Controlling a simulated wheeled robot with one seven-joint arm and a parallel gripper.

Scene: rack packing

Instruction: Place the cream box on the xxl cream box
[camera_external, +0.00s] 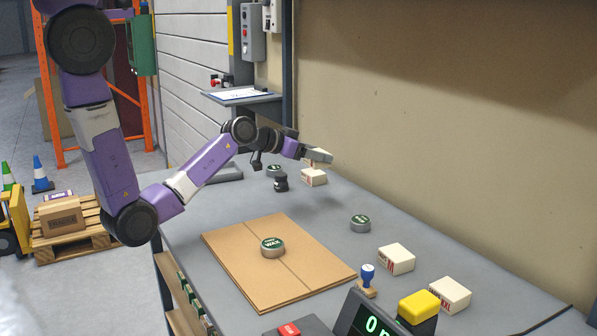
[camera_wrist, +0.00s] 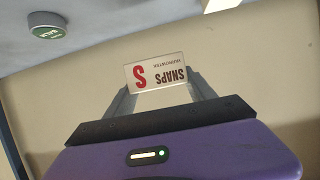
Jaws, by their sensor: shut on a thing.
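My gripper (camera_external: 318,156) is shut on a small cream box (camera_wrist: 155,72) and holds it above the back of the table. In the wrist view the box sits between the two fingers, with "SNAPS" and a red "S" upside down. Two more cream boxes, a middle one (camera_external: 396,259) and a front one (camera_external: 450,296), stand at the right. Their size marks are too small to read, so I cannot tell which is xxl.
A wax tin (camera_external: 272,247) rests on a flat cardboard sheet (camera_external: 318,290). Other tins stand at the back (camera_external: 274,171) and right (camera_external: 360,223). A blue stamp (camera_external: 367,280), a yellow-topped block (camera_external: 418,307) and a display (camera_external: 375,318) are at the front.

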